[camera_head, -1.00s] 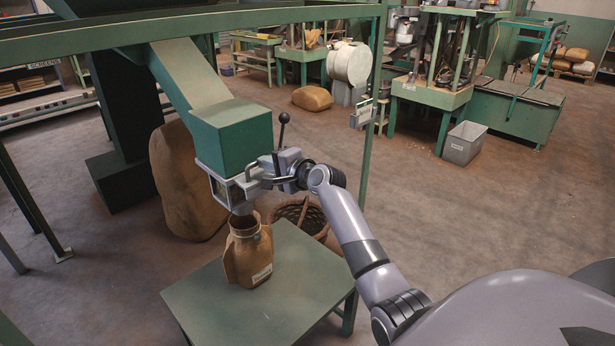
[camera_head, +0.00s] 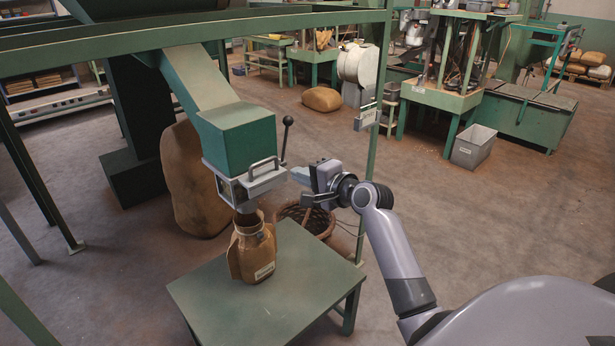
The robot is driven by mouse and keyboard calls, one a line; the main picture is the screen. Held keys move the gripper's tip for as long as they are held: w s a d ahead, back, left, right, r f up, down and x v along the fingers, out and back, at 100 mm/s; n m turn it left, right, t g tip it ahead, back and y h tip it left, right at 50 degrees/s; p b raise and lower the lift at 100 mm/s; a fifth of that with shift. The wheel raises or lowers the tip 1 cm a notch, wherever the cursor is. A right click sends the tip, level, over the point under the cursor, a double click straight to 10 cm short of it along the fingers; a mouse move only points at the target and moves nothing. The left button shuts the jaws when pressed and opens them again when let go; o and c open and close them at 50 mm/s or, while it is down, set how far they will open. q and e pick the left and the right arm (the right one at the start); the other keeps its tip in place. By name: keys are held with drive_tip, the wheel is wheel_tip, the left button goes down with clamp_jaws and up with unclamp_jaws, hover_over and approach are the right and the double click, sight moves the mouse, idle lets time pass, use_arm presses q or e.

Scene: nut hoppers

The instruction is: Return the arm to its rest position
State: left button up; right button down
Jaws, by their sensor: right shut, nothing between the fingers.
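My right gripper (camera_head: 303,185) is shut and empty, in mid-air just right of the hopper outlet. It is apart from the metal slide gate (camera_head: 252,182) with its bar handle, which sits under the green hopper chute (camera_head: 236,139). A lever with a black knob (camera_head: 287,122) stands up beside the gate. Below the spout a brown sack (camera_head: 253,250) with a pale label stands upright, its open mouth under the spout. It stands on a green table (camera_head: 215,300). My right arm (camera_head: 390,245) comes in from the lower right. My left gripper is not in view.
A wicker basket (camera_head: 318,222) stands on the floor behind the table, below the gripper. A green post (camera_head: 376,130) rises just behind the gripper. A large full sack (camera_head: 190,185) leans behind the hopper. The floor at the right is open, with a grey bin (camera_head: 472,148) farther back.

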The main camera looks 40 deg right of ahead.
drive_tip(key=s+a+f+n+g, duration=0.2)
drive_tip(key=s+a+f+n, duration=0.25)
drive_tip(key=f, duration=0.35)
drive_tip(key=s+a+f+n+g, duration=0.1)
drive_tip(key=s+a+f+n, duration=0.25)
drive_tip(key=s+f, duration=0.35)
drive_tip(key=s+a+f+n+g, duration=0.1)
drive_tip(key=s+a+f+n, duration=0.4)
drive_tip(key=s, duration=0.3)
drive_tip(key=s+a+f+n+g, duration=0.1)
drive_tip(key=s+a+f+n, duration=0.5)
drive_tip(key=s, duration=0.2)
drive_tip(key=shift+s+y, duration=0.35)
drive_tip(key=shift+y, duration=0.05)
